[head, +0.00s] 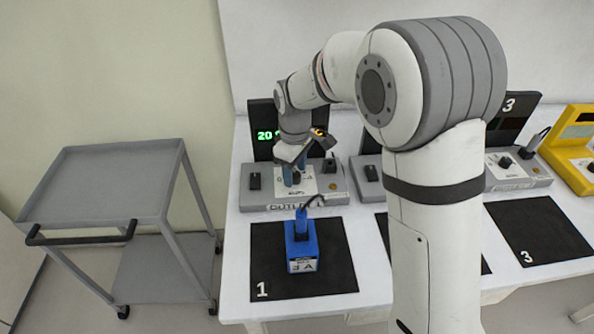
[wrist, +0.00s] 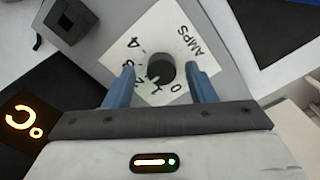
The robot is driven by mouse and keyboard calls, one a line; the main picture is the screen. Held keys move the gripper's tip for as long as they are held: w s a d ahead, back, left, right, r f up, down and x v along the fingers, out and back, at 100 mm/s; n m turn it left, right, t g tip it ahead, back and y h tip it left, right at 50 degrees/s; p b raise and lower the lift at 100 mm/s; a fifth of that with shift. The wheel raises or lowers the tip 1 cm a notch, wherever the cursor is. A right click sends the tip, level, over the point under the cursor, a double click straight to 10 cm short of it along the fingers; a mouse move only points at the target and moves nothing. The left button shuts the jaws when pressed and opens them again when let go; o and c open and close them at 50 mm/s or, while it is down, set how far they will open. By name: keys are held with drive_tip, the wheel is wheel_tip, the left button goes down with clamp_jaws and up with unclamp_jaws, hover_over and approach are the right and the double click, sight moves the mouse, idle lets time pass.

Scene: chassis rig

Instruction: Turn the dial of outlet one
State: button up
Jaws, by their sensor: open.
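Outlet one (head: 335,192) is a grey box on the table behind the mat marked 1, with a dark upright display (head: 262,118) showing green digits. Its dial (wrist: 161,69) is a round black knob on a white plate (wrist: 140,50) printed with numbers and AMPS. My gripper (head: 292,174) is over the dial in the head view and mostly hides it there. In the wrist view my gripper (wrist: 161,80) is open, with one blue finger on each side of the dial and a visible gap to each. The number that the dial points at is hard to tell.
A blue block (head: 302,250) marked 3 A stands on black mat one (head: 265,278), with a cable on top. A black switch (head: 254,181) sits left of the dial. Other outlet boxes (head: 512,178) stand to the right. A grey cart (head: 105,185) is at left.

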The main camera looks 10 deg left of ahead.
drive_tip(key=shift+f, duration=0.3)
